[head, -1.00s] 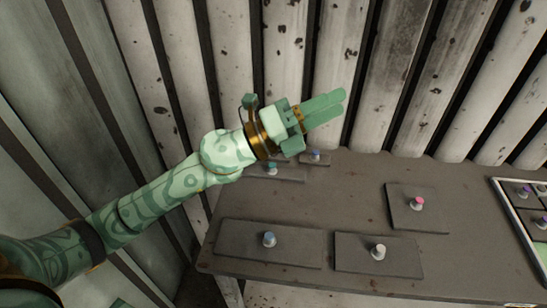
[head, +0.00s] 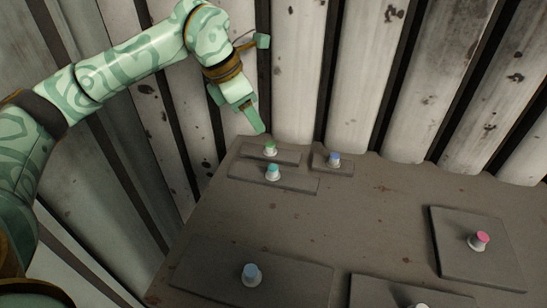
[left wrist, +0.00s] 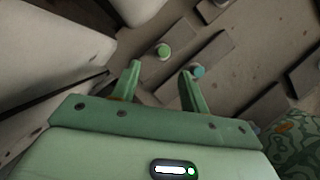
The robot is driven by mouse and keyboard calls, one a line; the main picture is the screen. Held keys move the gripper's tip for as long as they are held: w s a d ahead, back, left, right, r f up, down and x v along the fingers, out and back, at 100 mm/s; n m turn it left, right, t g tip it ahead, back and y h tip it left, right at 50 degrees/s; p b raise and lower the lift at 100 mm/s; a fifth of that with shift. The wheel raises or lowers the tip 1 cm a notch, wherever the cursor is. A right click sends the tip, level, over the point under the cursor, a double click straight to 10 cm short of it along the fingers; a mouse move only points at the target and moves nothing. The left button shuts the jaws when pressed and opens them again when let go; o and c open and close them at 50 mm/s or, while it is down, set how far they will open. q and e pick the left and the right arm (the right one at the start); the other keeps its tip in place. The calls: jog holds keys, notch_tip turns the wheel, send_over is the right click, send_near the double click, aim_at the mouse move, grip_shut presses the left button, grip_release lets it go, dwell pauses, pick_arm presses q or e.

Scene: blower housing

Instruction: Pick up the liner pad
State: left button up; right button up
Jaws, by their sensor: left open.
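Several flat dark grey pads with coloured knobs lie on the table; which one is the liner pad I cannot tell. A narrow pad with a green knob (head: 270,149) lies at the far left edge. It also shows in the left wrist view, its green knob (left wrist: 163,50) just beyond the fingertips. A longer pad with a teal knob (head: 273,171) lies beside it, and the teal knob (left wrist: 199,70) is near one fingertip in the wrist view. My left gripper (head: 258,128) is open, empty and above the green-knobbed pad, pointing down. My right gripper is not in view.
A small pad with a blue knob (head: 334,159) lies close by on the right. A large blue-knobbed pad (head: 251,275) and a pink-knobbed pad (head: 479,241) lie nearer on the table (head: 340,225). A corrugated wall (head: 300,90) stands close behind. The table's middle is clear.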

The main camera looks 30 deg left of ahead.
aim_at(269, 143)
pick_arm(q)
jog(key=x, duration=0.3)
jog(key=shift+f+b, duration=0.1)
jog(key=shift+b, duration=0.25)
jog(key=b+x, duration=0.1)
jog(key=x, duration=0.1)
jog(key=b+x, duration=0.1)
jog(key=x, duration=0.1)
jog(key=shift+s+d+f+b, duration=0.1)
jog(key=shift+d+f+b, duration=0.2)
jog(key=shift+f+b, duration=0.1)
jog(key=shift+d+f, duration=0.1)
jog(key=shift+f, duration=0.15)
jog(key=shift+r, duration=0.2)
grip_shut()
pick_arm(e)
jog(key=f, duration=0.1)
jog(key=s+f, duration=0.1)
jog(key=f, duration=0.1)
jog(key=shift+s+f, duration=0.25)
